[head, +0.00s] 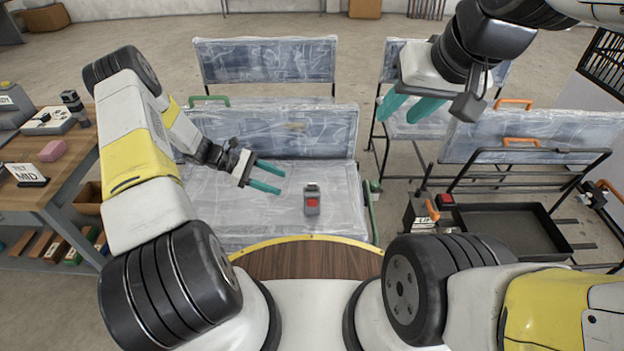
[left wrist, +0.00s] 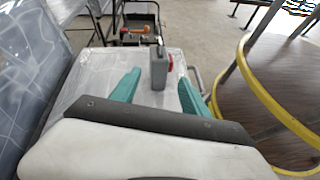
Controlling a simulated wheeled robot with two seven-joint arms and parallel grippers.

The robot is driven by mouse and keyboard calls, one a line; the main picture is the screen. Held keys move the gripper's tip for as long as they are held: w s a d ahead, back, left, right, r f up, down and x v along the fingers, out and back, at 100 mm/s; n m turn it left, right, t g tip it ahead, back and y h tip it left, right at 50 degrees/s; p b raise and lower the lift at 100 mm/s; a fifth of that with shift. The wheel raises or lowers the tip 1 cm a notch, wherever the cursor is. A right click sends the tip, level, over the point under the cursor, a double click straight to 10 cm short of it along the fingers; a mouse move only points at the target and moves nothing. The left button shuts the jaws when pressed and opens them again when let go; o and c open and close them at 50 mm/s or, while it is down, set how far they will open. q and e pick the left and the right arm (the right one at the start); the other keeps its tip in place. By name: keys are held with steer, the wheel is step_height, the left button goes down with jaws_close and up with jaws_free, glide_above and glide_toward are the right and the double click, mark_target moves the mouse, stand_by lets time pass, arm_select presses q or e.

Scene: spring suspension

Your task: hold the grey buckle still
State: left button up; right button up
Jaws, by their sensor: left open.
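The grey buckle (head: 312,204) with a red button stands upright on the plastic-wrapped seat (head: 335,222), right of my left gripper. My left gripper (head: 281,183) is open and empty, its teal fingers pointing toward the buckle with a gap between. In the left wrist view the buckle (left wrist: 158,70) appears ahead, between the two open fingers (left wrist: 158,80), with its red side to the right. My right gripper (head: 396,117) is up at the upper right, its teal fingers apart with nothing between them, far from the buckle.
The wrapped backrest (head: 280,130) rises behind the seat. A table with a yellow rim (head: 312,238) is in front. A workbench (head: 40,190) with small items stands left. A black tray (head: 510,230) and metal frames are at right.

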arm_select(q)
steer(key=f+n, duration=0.1)
steer(key=f, duration=0.1)
steer(key=f+n+t+h, duration=0.1)
steer(key=f, duration=0.2)
steer(key=d+f+n, duration=0.1)
steer(key=f, duration=0.1)
steer(key=shift+s+d+f+h, duration=0.1)
steer(key=shift+s+f+h, duration=0.05)
steer(key=shift+s+h, duration=0.25)
steer(key=shift+x, duration=4.95)
steer(key=shift+w, duration=0.1)
steer(key=shift+c, duration=0.4)
jaws_close()
arm_select(e)
steer(key=shift+c, duration=0.2)
jaws_close()
